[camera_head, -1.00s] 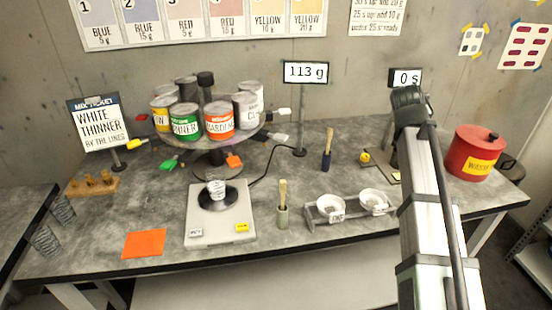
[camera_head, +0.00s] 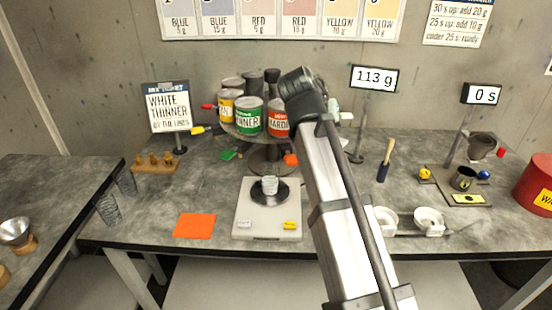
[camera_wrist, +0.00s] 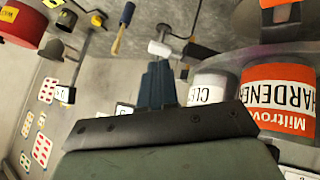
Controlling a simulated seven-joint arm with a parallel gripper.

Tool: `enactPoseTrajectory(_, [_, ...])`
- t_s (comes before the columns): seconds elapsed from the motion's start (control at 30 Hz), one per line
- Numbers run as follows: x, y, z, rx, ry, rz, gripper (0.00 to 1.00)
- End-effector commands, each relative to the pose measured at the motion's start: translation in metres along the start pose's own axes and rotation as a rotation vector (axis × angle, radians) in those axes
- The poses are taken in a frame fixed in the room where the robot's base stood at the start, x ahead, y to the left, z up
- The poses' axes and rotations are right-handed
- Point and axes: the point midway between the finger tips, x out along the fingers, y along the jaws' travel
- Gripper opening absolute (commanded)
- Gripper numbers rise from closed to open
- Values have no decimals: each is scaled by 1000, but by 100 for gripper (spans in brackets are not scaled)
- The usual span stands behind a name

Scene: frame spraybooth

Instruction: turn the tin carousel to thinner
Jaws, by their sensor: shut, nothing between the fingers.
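The tin carousel (camera_head: 243,136) stands at the back of the bench, with several tins on a round plate. The green-labelled thinner tin (camera_head: 249,118) faces front, with the orange-red hardener tin (camera_head: 279,119) to its right, partly behind my arm. Coloured handles stick out from the carousel, including a green one (camera_head: 229,154) and an orange one (camera_head: 290,158). In the wrist view, my gripper (camera_wrist: 158,72) is shut and empty, close to a white handle (camera_wrist: 160,48); contact is unclear. The hardener tin (camera_wrist: 281,97) and a white-labelled tin (camera_wrist: 207,92) are close on its right. My arm hides the gripper in the head view.
A scale (camera_head: 267,225) with a cup (camera_head: 270,185) stands before the carousel. The mix ticket (camera_head: 168,107) reads white thinner. A display post (camera_head: 358,150) and a brush (camera_head: 385,160) stand right of my arm. An orange sheet (camera_head: 194,226) lies at front left.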

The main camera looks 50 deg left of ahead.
Motion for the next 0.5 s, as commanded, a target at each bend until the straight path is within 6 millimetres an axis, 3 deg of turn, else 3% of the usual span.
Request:
enactPoseTrajectory(0.03, [-15, -19, 5, -28, -3, -11, 0])
enactPoseTrajectory(0.2, [-61, -71, 25, -114, -19, -34, 0])
enactPoseTrajectory(0.5, [-130, -137, 63, -240, -41, -62, 0])
